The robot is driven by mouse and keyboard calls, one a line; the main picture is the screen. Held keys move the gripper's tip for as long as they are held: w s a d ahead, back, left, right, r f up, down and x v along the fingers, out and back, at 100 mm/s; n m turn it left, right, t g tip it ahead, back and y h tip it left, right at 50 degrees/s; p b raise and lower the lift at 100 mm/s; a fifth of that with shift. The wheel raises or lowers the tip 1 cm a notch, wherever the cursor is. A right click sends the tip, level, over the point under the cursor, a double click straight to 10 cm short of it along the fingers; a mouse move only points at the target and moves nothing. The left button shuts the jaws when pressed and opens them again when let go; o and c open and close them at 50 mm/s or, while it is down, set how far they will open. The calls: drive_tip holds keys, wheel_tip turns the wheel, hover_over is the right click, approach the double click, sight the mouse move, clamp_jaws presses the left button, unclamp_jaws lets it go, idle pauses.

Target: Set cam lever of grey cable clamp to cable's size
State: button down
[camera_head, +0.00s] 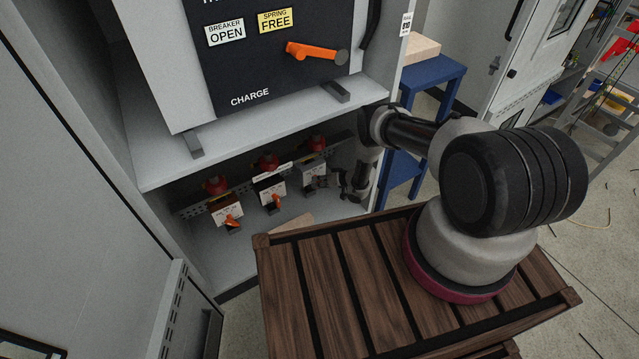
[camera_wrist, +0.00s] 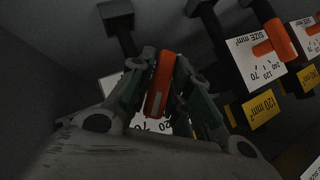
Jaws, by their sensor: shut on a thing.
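The grey cable clamp (camera_head: 313,172) is the rightmost of three clamps on a rail in the lower cabinet bay. My gripper (camera_head: 332,182) reaches it from the right. In the wrist view, my gripper (camera_wrist: 161,78) is shut on the orange cam lever (camera_wrist: 160,84), one finger on each side. The lever lies roughly along the picture's vertical. Part of the clamp's white size plate (camera_wrist: 112,83) shows behind the fingers, with a 70 and a 120 partly readable. The rest of the scale is covered. I cannot read this clamp's cable size or tell which mark the lever points at.
The middle clamp (camera_head: 270,188) and left clamp (camera_head: 226,208) have orange levers. In the wrist view, a neighbouring clamp's lever (camera_wrist: 275,40) and yellow 120 mm² tag (camera_wrist: 262,108) stand close to the right. The breaker shelf (camera_head: 270,128) is above; a slatted wooden surface (camera_head: 340,270) lies in front.

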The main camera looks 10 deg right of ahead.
drive_tip(key=shift+w, duration=0.15)
drive_tip(key=c, duration=1.4)
unclamp_jaws()
drive_tip(key=v, duration=1.2)
